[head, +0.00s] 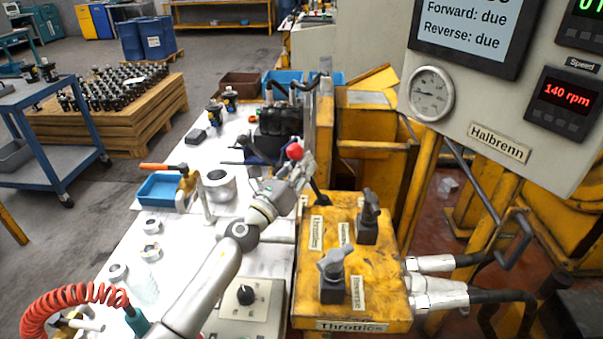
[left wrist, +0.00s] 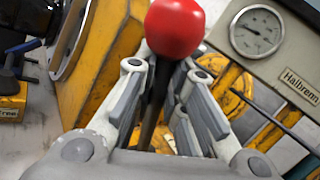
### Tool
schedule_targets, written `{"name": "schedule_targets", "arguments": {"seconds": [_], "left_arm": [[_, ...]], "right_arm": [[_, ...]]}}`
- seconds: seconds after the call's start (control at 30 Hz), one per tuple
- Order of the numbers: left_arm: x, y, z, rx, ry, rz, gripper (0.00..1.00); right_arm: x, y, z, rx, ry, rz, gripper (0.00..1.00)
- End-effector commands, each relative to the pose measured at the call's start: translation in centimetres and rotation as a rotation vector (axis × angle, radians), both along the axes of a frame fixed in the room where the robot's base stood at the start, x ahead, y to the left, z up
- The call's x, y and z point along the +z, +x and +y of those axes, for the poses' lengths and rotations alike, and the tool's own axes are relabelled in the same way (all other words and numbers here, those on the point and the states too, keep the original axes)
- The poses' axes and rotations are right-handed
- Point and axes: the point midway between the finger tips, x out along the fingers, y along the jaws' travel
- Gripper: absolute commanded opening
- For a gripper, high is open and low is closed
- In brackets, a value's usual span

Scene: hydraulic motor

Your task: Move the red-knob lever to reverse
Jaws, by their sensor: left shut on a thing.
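The red-knob lever has a round red knob (head: 294,151) on a dark shaft, rising from the back of the yellow control box (head: 309,285). In the head view the lever leans to the left and back. My left gripper (head: 299,178) is at the lever just below the knob. In the left wrist view, the red knob (left wrist: 174,27) stands above the fingers, and the dark shaft (left wrist: 155,105) runs down between them. The fingers are shut on the shaft. Part of the shaft is hidden behind the gripper in the head view. My right gripper is not in view.
Two grey-handled levers (head: 334,264) (head: 369,213) stand on the same box, right of the red-knob lever. The display (head: 470,25) reads "Forward: due" and "Reverse: due"; the speed readout (head: 567,95) reads 140 rpm. A white bench (head: 185,258) with loose parts lies left.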

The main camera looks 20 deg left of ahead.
Motion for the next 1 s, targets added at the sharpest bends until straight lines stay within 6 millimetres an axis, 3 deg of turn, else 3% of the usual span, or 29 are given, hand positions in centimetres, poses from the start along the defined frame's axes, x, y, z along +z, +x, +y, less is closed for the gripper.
{"name": "schedule_targets", "arguments": {"seconds": [0.3,0.33,0.5,0.83,1.0], "left_arm": [[0.3,0.1,0.4,0.008,-0.019,-0.002,0.0],[0.3,0.1,0.4,0.008,-0.019,-0.002,0.13],[0.3,0.1,0.4,0.009,-0.017,-0.003,0.35],[0.0,0.0,0.3,0.006,-0.012,0.0,0.35],[-0.4,-1.3,0.6,0.006,-0.012,0.002,0.35]], "right_arm": [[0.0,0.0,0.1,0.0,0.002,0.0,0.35],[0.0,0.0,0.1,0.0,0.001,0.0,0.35],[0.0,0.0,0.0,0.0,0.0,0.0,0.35],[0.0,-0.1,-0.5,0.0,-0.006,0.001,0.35],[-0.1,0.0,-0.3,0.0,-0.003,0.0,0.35]]}}
